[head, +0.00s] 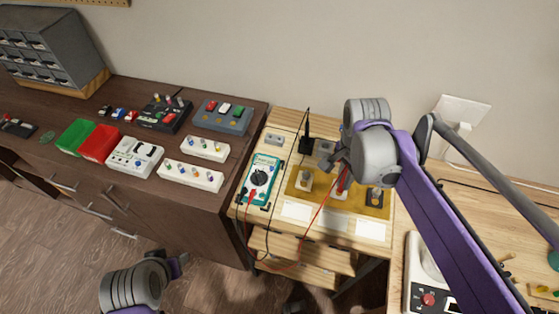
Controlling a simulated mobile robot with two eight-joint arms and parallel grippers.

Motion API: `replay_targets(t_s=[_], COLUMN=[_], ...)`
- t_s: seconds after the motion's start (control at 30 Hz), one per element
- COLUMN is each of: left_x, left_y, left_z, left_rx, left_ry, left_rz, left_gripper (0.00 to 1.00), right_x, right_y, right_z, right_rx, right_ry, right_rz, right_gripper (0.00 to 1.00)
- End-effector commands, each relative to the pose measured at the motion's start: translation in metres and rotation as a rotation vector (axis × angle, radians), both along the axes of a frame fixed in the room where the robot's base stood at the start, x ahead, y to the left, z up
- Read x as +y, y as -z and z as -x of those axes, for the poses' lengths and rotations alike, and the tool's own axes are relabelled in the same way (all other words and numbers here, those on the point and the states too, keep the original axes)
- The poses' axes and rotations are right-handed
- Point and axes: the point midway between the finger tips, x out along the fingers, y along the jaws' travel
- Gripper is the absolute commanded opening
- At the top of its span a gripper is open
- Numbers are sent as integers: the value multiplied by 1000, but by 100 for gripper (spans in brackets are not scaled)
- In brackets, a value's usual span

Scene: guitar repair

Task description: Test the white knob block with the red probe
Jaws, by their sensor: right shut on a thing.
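My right gripper (338,163) is shut on the red probe (344,179) above the yellow-brown board (327,204) on the light wooden bench. The probe points down at the middle knob block (339,194); whether its tip touches is too small to tell. The left block on the board, with a pale knob (304,181), looks like the white knob block. A block with a dark knob (376,196) stands at the right. A red lead runs from the probe to the teal multimeter (261,179). My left gripper (179,264) hangs low over the floor, away from the bench; its jaws are unclear.
A black probe (306,143) stands upright behind the board, beside small grey blocks (275,139). White cards (333,221) lie along the board's front. The dark cabinet at left holds control boxes (134,156) and red and green bins (99,144). A white device (428,276) sits right.

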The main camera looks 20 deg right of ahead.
Motion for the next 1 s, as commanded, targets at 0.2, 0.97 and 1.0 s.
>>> replay_targets(t_s=[0.2, 0.97, 1.0], left_x=[0, 0, 0], left_y=[0, -9, -13], left_z=[0, -3, -4], left_rx=[0, -5, -7], left_ry=[0, 0, 0], left_rz=[0, 0, 0], left_gripper=[50, 50, 50], right_x=[0, 0, 0], right_y=[0, -11, -15], right_z=[0, 0, 0], right_rx=[0, -1, -1], right_ry=[0, 0, 0], right_rz=[0, 0, 0], right_gripper=[0, 0, 0])
